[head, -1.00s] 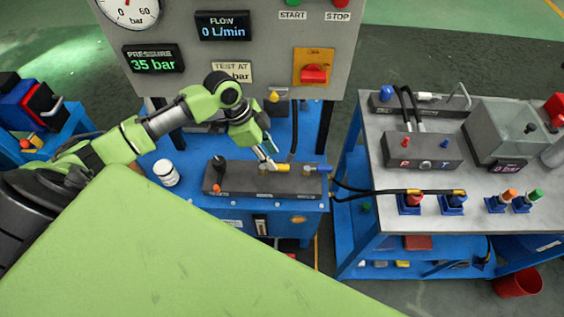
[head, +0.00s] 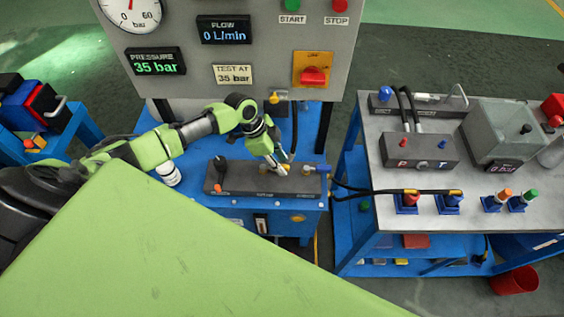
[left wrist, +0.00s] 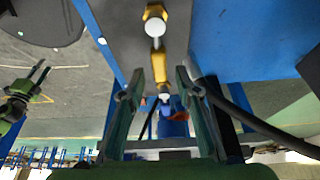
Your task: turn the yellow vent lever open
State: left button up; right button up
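The yellow vent lever (left wrist: 157,52) shows in the left wrist view on the grey valve block (left wrist: 215,15), with a round pale pivot at its upper end. My left gripper (left wrist: 160,78) is open, with its fingers apart on either side of the lever's lower end; I cannot tell whether they touch it. In the head view my left gripper (head: 279,170) is low over the right half of the valve block (head: 238,183) and partly hides the lever. My right gripper (left wrist: 42,70) shows small at the left of the left wrist view, its fingers apart.
A brass fitting with a blue end (head: 318,168) and black hoses are close right of the left gripper. The panel (head: 285,60) stands behind, reading 35 bar and 0 L/min. A white bottle (head: 168,173) is on the blue bench. A grey-topped cart (head: 420,220) stands right.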

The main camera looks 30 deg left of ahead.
pick_arm(q)
jog(key=shift+w+d+f, duration=0.15)
jog(key=shift+d+f, duration=0.1)
jog(key=shift+f, duration=0.3)
grip_shut()
